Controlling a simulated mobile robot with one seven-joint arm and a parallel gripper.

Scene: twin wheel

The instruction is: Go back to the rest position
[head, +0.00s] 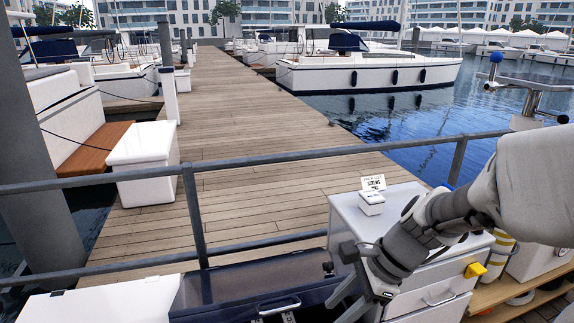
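My gripper (345,277) is at the lower right of the head view, in front of the white drawer cabinet (405,200). My arm reaches to it from the right edge. Its fingers point down and left and look apart, with nothing seen between them. Part of the cabinet front is hidden behind the gripper and wrist.
A small white box (371,203) with a lettered card stands on the cabinet top, left of my forearm. A metal railing (270,158) crosses the view. A dark blue case (250,283) lies low in front. The wooden dock (230,110) beyond is mostly clear.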

